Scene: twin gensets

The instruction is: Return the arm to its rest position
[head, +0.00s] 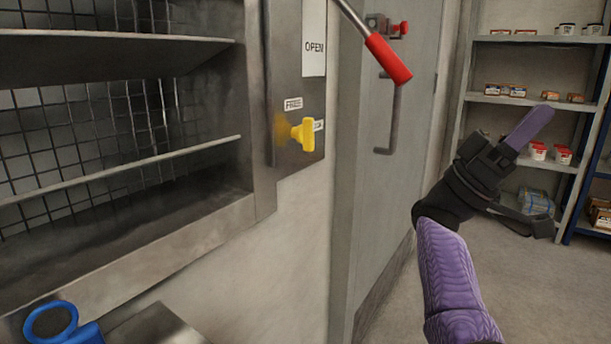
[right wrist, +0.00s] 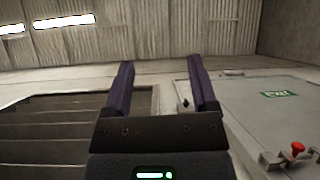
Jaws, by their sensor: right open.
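My right gripper (head: 537,170) is raised at the right of the head view, its purple and black fingers spread wide and empty. It touches nothing that I can see, with the grey door behind and left of it and the shelves beyond. In the right wrist view its two purple fingers (right wrist: 162,92) stand apart with nothing between them, pointing toward the upper wall and ceiling. My purple right forearm comes up from the bottom of the head view. My left gripper is not in the head view.
A red-ended lever (head: 388,59) sticks out near the grey door (head: 375,215). Shelves (head: 530,100) with small goods stand at the back right. A blue ring-shaped handle (head: 50,321) is at lower left.

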